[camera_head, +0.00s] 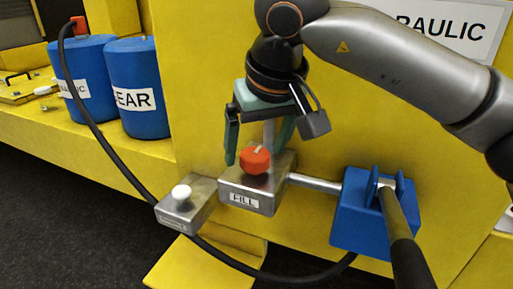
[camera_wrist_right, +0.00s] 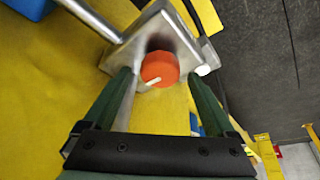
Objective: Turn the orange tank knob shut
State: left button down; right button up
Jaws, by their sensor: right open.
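The orange knob (camera_head: 256,160), with a white pointer mark on top, sits on a grey metal block labelled FILL (camera_head: 255,185). My right gripper (camera_head: 257,148) is above and behind the knob, its green fingers open and spread to either side of it in the head view. In the right wrist view the knob (camera_wrist_right: 160,68) shows ahead, between and beyond the two fingertips (camera_wrist_right: 162,78). No contact between fingers and knob can be made out. My left gripper is not in view.
A small metal box with a white button (camera_head: 181,192) stands left of the block. A blue bracket (camera_head: 345,215) with a black-gripped lever (camera_head: 408,262) is at right, joined by a metal pipe (camera_head: 315,183). A black hose (camera_head: 105,145) runs past blue drums (camera_head: 137,90). Yellow panels surround the block.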

jog(key=shift+f, duration=0.25)
jog(key=c, duration=1.4)
